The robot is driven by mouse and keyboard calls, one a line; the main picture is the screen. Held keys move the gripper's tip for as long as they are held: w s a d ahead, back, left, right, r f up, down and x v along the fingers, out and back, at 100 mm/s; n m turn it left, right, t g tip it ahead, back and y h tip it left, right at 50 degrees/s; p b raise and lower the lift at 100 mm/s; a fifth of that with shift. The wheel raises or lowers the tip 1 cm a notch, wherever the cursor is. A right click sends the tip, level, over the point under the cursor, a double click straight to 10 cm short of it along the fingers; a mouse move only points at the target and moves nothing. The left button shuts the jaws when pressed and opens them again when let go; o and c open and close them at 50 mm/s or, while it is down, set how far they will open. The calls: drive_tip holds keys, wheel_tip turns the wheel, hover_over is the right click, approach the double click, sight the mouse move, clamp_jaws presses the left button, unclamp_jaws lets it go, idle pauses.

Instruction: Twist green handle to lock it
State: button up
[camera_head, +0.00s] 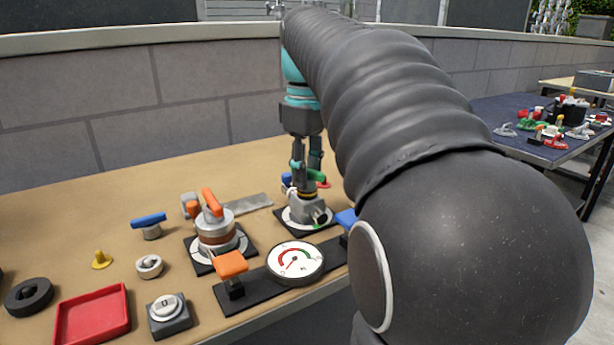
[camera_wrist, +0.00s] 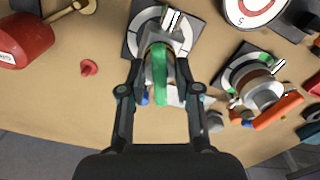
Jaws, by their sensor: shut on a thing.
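The green handle (camera_wrist: 159,80) sits on a grey valve body on a round dial with a black square base (camera_wrist: 132,44). In the wrist view my gripper (camera_wrist: 160,92) reaches down to it, with one finger on each side, shut on the green handle. In the head view the green handle (camera_head: 317,175) shows just under my gripper (camera_head: 308,165), partly hidden by the fingers. The handle points roughly along the line toward my palm in the wrist view.
Beside it stands a valve with an orange handle (camera_head: 212,202) on its own dial. A round gauge (camera_head: 296,262), an orange-handled lever (camera_head: 232,265), a red tray (camera_head: 92,316) and a blue-handled part (camera_head: 149,220) are close by. A wall runs behind the table.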

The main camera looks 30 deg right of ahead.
drive_tip(key=shift+m, duration=3.8)
drive_tip(key=o, duration=0.8)
drive_tip(key=shift+c, duration=0.2)
drive_tip(key=shift+r, duration=3.75)
